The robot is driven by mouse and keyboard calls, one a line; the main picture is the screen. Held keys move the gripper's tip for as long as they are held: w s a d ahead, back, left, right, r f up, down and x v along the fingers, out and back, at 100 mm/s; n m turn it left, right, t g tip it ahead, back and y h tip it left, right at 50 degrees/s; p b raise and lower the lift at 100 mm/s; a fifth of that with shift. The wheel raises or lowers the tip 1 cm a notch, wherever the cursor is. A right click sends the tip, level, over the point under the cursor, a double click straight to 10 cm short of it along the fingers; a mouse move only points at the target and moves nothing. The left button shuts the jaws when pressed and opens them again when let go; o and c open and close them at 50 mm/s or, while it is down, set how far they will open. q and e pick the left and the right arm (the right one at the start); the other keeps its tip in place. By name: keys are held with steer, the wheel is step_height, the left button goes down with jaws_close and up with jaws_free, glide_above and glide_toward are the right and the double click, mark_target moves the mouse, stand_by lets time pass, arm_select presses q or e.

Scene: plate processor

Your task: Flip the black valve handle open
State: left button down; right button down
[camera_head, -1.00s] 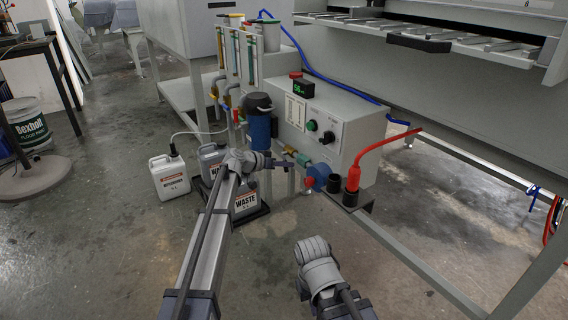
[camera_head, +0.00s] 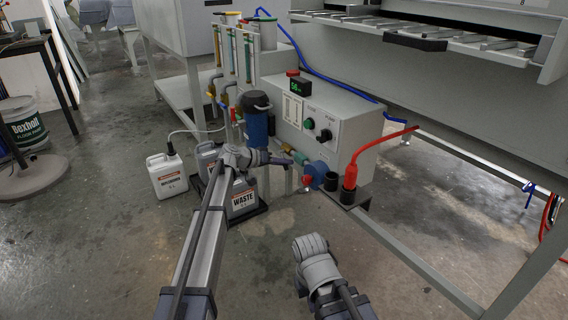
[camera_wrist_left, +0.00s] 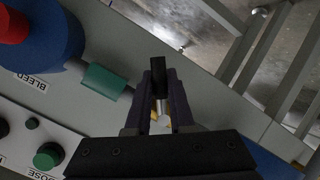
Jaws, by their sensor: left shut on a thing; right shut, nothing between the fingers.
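The black valve handle (camera_wrist_left: 158,70) shows as a short dark bar between the fingertips of my left gripper (camera_wrist_left: 160,82) in the left wrist view. My left gripper is shut on it. A brass and silver fitting (camera_wrist_left: 163,120) shows between the fingers below the handle. In the head view, my left gripper (camera_head: 288,161) reaches right, in front of the grey control box (camera_head: 338,132) beside the pipe line; the handle is too small to make out there. My right gripper (camera_head: 312,246) is low in the middle, well apart from the valve, shut and empty; its fingers are mostly hidden.
A teal coupling (camera_wrist_left: 104,80) and a blue round fitting with a red knob (camera_wrist_left: 40,35) sit along the pipe. A blue filter (camera_head: 257,122) stands beside my left wrist. The waste jug (camera_head: 240,196) is below. A red hose plug (camera_head: 350,176) is at right.

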arm_select(q)
steer(key=c, duration=0.8)
jaws_free()
steer(key=shift+a, duration=0.1)
steer(key=p+v, duration=0.3)
steer(key=v, duration=0.4)
steer(key=shift+s+a+r, duration=0.1)
steer(key=shift+s+a, duration=0.1)
steer(key=shift+s, duration=0.05)
